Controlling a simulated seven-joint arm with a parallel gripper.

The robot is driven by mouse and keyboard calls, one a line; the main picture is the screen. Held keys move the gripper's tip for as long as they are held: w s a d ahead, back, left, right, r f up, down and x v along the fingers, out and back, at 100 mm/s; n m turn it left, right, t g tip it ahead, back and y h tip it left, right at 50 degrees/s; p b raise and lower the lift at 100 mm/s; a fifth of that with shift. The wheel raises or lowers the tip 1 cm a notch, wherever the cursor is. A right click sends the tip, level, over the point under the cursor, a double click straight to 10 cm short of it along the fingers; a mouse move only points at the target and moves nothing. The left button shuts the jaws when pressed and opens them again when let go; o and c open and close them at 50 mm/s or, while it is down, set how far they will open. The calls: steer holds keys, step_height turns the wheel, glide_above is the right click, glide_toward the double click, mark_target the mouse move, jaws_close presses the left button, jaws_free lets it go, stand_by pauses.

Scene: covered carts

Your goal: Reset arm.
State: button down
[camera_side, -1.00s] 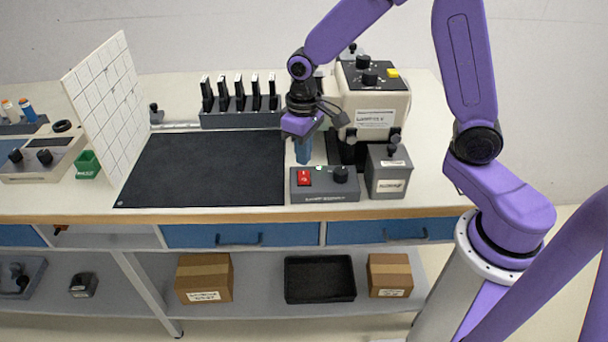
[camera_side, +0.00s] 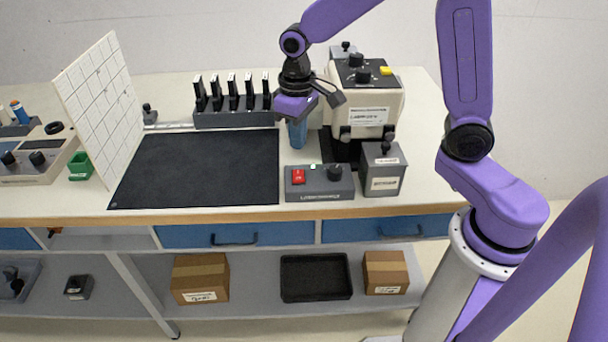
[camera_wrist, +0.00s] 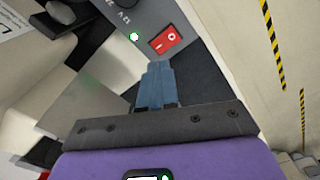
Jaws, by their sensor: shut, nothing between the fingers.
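My gripper (camera_side: 297,134) has blue fingers and points down above the bench, behind the grey switch box and right of the black mat. The fingers are closed together with nothing between them. In the wrist view the shut blue fingers (camera_wrist: 156,82) show beside the box with the red rocker switch (camera_wrist: 166,39). A small green light (camera_wrist: 134,37) is lit on that box. In the side view the grey switch box (camera_side: 320,189) carries the red switch at its left and a dark knob at its right.
A cream machine (camera_side: 365,105) with knobs and a yellow button stands close right of my gripper. A grey box (camera_side: 383,170) stands before it. A rack (camera_side: 232,118) with several black holders is at the back. The black mat (camera_side: 200,170) is bare. A white grid panel (camera_side: 90,105) stands at the left.

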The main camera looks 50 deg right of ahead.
steer(key=s+d+r+n, duration=0.1)
steer(key=s+n, duration=0.3)
steer(key=s, duration=0.8)
steer(key=s+d+r+n, duration=0.1)
steer(key=s+n, duration=0.4)
steer(key=s, duration=0.7)
steer(key=shift+s+d+r+n, duration=0.25)
steer(key=shift+s+r+n, duration=0.05)
steer(key=shift+s+r, duration=0.05)
